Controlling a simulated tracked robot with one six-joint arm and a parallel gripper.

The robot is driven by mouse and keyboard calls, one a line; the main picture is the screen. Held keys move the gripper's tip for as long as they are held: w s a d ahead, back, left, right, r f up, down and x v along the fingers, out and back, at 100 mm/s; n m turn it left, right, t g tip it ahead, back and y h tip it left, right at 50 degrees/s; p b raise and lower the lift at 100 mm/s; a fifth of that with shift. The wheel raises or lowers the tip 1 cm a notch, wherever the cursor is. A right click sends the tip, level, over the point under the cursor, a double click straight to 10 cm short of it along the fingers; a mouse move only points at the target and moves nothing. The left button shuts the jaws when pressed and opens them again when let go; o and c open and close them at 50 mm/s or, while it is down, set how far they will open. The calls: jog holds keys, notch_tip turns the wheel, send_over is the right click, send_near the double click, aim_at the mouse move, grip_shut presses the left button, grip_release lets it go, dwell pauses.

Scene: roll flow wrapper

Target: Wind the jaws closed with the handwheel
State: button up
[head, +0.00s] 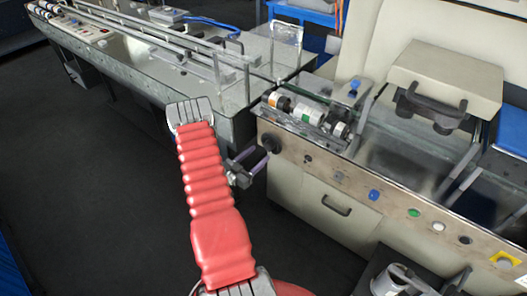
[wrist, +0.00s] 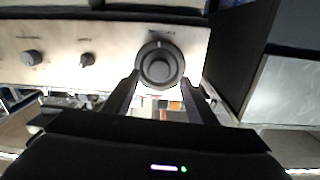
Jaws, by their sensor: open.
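The handwheel (head: 270,143) is a round dark knob at the left end of the machine's front panel in the head view. In the wrist view the handwheel (wrist: 160,66) is large, with a raised hub and a light mark at its rim. My gripper (head: 257,160) is open just in front of and below it in the head view. In the wrist view my gripper (wrist: 160,82) has one finger on each side of the wheel's lower part. I cannot tell whether the fingers touch it. I cannot make out the wrapper's jaws for certain.
The front panel (head: 335,178) carries smaller knobs and coloured buttons, including a blue button (head: 374,195) and a green button (head: 414,212). A grey housing with a black handle (head: 430,112) stands above. A long conveyor table (head: 130,70) is at left.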

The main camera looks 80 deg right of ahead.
aim_at(267, 147)
jog(key=shift+x, duration=2.3)
jog(key=shift+c, duration=0.7)
jog(key=c, duration=0.9)
